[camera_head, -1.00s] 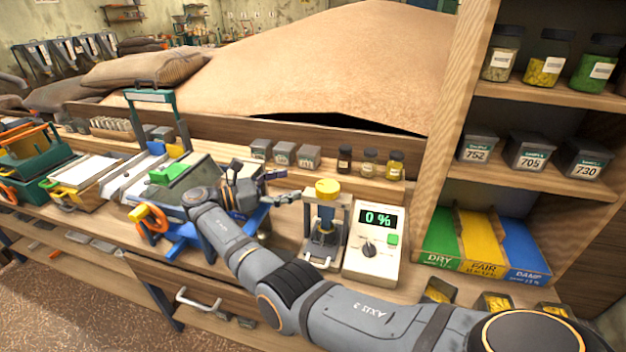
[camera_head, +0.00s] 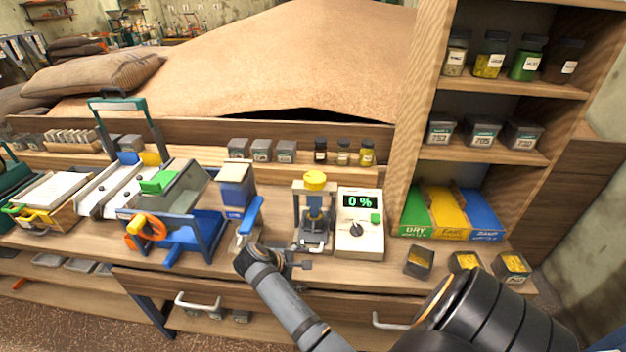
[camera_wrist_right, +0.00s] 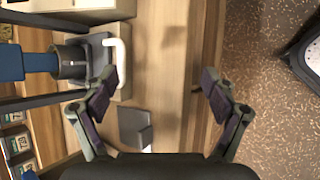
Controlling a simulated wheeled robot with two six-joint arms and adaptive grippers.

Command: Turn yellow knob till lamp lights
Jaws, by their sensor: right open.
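The yellow knob (camera_head: 316,180) sits on top of a small press with a blue body (camera_head: 315,214) and a grey base, upright on the bench. The knob is not visible in the right wrist view, where the blue press body (camera_wrist_right: 40,64) shows at the left. A white meter (camera_head: 360,238) beside the press reads 0 %, with a black dial and a green square (camera_head: 376,219); I cannot tell whether that is a lamp or a button. My right gripper (camera_wrist_right: 160,88) is open and empty, low in front of the press, below the knob. My left gripper is not visible.
A blue stand with an orange wheel (camera_head: 146,228) and a blue-handled device (camera_head: 236,190) stand left of the press. Small jars (camera_head: 343,152) line the shelf behind. The drawer handle (camera_head: 197,301) is below the bench edge.

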